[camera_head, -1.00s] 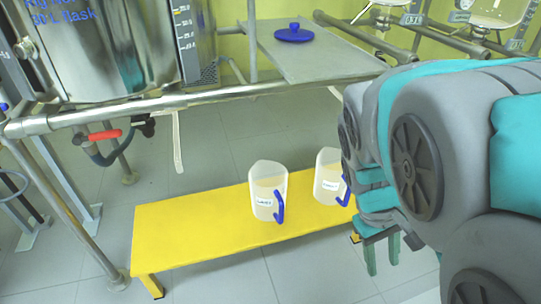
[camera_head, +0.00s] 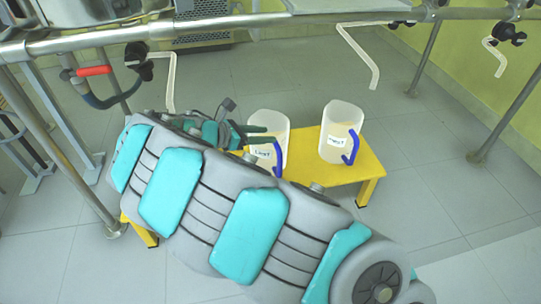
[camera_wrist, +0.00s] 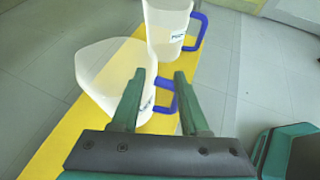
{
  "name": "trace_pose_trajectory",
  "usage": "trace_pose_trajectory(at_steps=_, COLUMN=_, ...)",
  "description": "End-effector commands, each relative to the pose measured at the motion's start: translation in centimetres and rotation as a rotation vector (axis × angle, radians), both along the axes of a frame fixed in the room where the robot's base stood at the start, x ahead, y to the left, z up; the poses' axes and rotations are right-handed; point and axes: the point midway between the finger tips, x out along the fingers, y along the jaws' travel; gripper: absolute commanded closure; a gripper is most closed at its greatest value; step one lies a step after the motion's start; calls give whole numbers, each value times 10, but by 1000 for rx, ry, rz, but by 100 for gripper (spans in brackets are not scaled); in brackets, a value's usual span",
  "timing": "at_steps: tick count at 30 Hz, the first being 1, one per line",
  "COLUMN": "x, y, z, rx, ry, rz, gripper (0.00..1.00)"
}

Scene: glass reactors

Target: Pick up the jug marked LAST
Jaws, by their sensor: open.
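Two translucent white jugs with blue handles stand upright on a yellow bench. The left jug (camera_head: 271,124) has a small label that seems to read LAST. It is the nearer jug (camera_wrist: 108,75) in the wrist view. The right jug (camera_head: 342,122) has a label I cannot read surely; it shows farther off in the wrist view (camera_wrist: 166,25). My gripper (camera_head: 268,134) is open beside the left jug. In the wrist view its fingers (camera_wrist: 159,76) appear either side of that jug's blue handle (camera_wrist: 165,98); I cannot tell whether they touch it. My arm hides part of the bench.
The yellow bench (camera_head: 368,163) has bare room at its right end. A metal pipe frame (camera_head: 270,20) runs above and behind the jugs. A valve with a red handle (camera_head: 88,71) and dark hose is at the left. Grey floor tiles (camera_head: 440,200) are clear at the right.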

Motion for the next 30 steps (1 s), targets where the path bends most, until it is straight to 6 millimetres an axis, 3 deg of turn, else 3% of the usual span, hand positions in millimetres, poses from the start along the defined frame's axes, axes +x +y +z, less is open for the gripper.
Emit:
trace_pose_trajectory(at_steps=2, x=1, y=12, z=-9, rx=-19, ry=14, rz=35, gripper=55)
trace_pose_trajectory(at_steps=5, x=5, y=12, z=-14, rx=-29, ry=21, rz=50, gripper=55)
trace_pose_trajectory(at_steps=22, x=36, y=-36, z=-42, rx=-30, ry=20, rz=43, gripper=55)
trace_pose_trajectory(at_steps=30, x=42, y=-41, z=-44, rx=-27, ry=19, rz=49, gripper=55)
